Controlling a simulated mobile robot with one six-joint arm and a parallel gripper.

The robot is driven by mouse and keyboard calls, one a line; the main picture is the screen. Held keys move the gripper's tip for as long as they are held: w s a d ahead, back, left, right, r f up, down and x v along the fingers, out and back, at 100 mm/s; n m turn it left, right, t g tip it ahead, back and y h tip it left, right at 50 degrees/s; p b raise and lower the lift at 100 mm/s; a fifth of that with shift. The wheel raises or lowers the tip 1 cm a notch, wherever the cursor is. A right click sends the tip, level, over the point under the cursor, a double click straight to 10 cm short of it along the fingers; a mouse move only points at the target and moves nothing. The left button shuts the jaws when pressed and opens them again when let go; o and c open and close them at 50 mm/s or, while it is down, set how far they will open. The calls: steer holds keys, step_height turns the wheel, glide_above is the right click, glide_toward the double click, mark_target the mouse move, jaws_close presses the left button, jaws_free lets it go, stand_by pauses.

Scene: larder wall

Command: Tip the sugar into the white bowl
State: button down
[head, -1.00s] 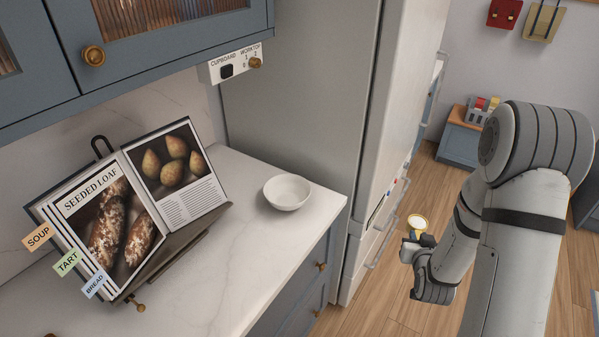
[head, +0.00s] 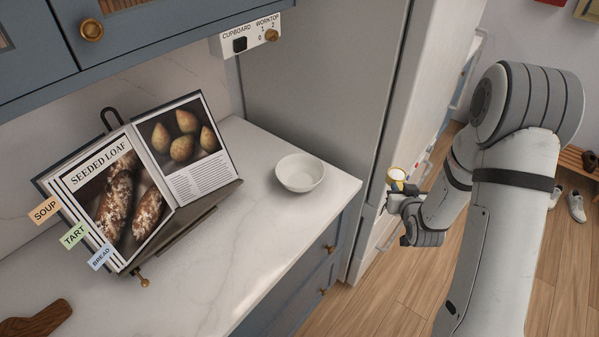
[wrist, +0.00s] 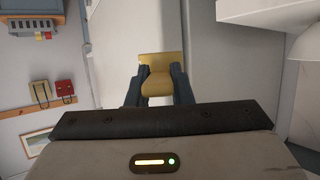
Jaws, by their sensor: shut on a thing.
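The white bowl (head: 300,176) stands upright and looks empty on the pale marble worktop, near its right end. My gripper (head: 398,187) is to the right of the bowl, out past the worktop's edge and over the floor. It is shut on a small yellow vessel (head: 397,173) with a pale round top, which looks upright. In the wrist view the yellow vessel (wrist: 158,74) sits between the two dark fingers (wrist: 158,90). Whether the pale top is sugar is too small to tell. A pale rounded shape at the wrist view's right edge may be the bowl.
An open cookbook (head: 150,185) on a stand fills the worktop's left part. A wooden board (head: 35,322) lies at the front left. Blue cupboards (head: 150,40) hang above. A tall grey panel (head: 320,90) rises behind the bowl. The worktop (head: 235,255) before the bowl is clear.

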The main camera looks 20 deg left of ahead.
steer(key=w+a+r+n+g+y+p, duration=0.1)
steer(key=a+n+g+y+p, duration=0.1)
steer(key=a, duration=0.5)
steer(key=w+a+r+n+g+y+p, duration=0.1)
steer(key=a+n+g+y, duration=0.3)
steer(key=a, duration=0.4)
steer(key=w+a+r+n+g+y+p, duration=0.1)
steer(key=a+r+n+g+y+p, duration=0.1)
steer(key=a+n, duration=0.3)
steer(key=shift+a+n+g+y+p, duration=0.35)
steer(key=shift+a+y+p, duration=0.2)
steer(key=shift+a+y, duration=0.55)
steer(key=shift+a, duration=0.15)
